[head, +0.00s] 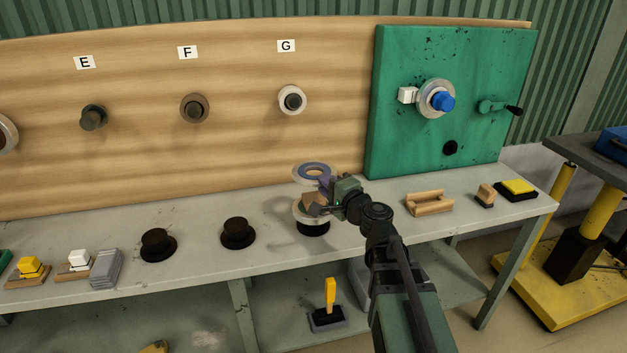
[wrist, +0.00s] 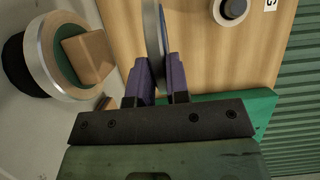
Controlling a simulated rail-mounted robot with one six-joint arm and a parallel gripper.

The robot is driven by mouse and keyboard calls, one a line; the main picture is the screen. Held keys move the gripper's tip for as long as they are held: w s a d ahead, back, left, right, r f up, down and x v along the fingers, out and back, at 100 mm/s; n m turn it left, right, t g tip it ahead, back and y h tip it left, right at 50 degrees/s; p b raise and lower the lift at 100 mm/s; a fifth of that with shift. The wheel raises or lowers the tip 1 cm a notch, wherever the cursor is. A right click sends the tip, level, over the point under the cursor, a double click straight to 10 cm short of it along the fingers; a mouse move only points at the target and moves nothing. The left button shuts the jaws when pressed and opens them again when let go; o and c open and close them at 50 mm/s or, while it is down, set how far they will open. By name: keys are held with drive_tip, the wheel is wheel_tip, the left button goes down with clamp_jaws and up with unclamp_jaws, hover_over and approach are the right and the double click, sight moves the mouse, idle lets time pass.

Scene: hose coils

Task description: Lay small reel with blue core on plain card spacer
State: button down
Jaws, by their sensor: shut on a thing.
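My gripper (head: 325,184) is shut on the rim of a small grey reel with a blue core (head: 300,172). In the wrist view the reel (wrist: 153,30) stands edge-on between the two fingers (wrist: 162,75). In the head view it lies roughly flat in the air, above a pale-rimmed reel (head: 299,214) on a black stand (head: 314,230). A plain tan block, seemingly the card spacer (head: 310,201), sits on that lower reel. The wrist view shows the spacer (wrist: 88,57) on the reel's dark green middle, left of the fingers. The held reel appears apart from the spacer.
Two black stands (head: 158,244) (head: 238,233) stand empty to the left. A wooden cradle (head: 429,203) lies to the right. Behind, pegs E, F and G (head: 292,101) project from the board, and a green panel (head: 400,150) carries a blue-tipped spindle (head: 442,101).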

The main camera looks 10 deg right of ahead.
drive_tip(key=shift+s, duration=0.1)
wheel_tip(320, 180, down, 6)
drive_tip(key=b, duration=0.5)
drive_tip(key=shift+r+b, duration=0.1)
drive_tip(key=shift+b, duration=0.3)
drive_tip(key=shift+f+b, duration=0.6)
idle(1.1)
drive_tip(key=c, duration=1)
unclamp_jaws()
drive_tip(key=shift+r, duration=0.1)
